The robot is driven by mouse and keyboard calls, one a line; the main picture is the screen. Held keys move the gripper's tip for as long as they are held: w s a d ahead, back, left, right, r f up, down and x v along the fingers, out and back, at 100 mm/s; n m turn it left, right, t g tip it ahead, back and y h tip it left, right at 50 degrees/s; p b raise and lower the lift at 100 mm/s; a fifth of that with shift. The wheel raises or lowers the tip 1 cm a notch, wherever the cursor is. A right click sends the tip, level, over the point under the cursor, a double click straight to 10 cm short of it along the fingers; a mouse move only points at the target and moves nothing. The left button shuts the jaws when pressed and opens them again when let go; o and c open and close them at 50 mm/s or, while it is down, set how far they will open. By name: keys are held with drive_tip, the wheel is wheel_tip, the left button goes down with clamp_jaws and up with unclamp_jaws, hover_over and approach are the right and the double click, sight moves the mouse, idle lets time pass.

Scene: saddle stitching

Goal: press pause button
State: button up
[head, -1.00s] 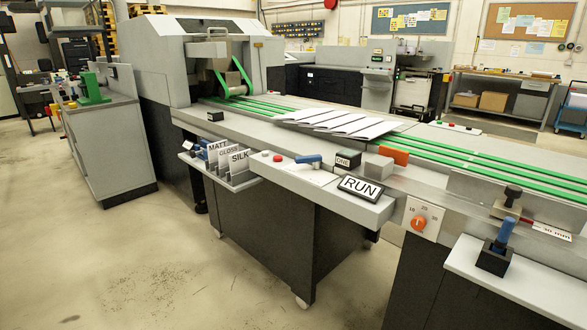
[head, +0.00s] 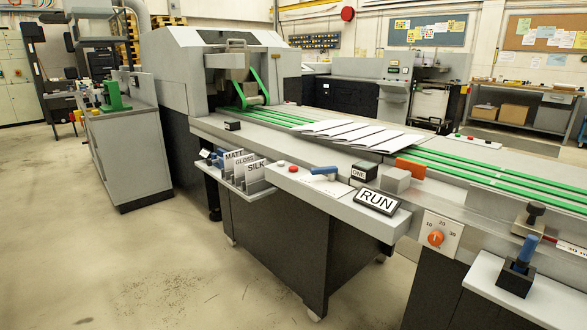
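No button with a readable pause label shows. A red round button (head: 293,169) sits on the near control ledge (head: 325,188) of the machine, with a small pale button (head: 281,164) just left of it. A RUN sign (head: 377,201) stands tilted at the ledge's right end. Another small panel (head: 470,140) with red and green spots lies across the belts; its details are too small to tell. My gripper is not in view.
Green belts (head: 490,174) run along the machine, with white folded sheets (head: 350,132) on them. MATT, GLOSS and SILK card holders (head: 240,178) jut out at the front. Floor (head: 130,255) at front left is clear.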

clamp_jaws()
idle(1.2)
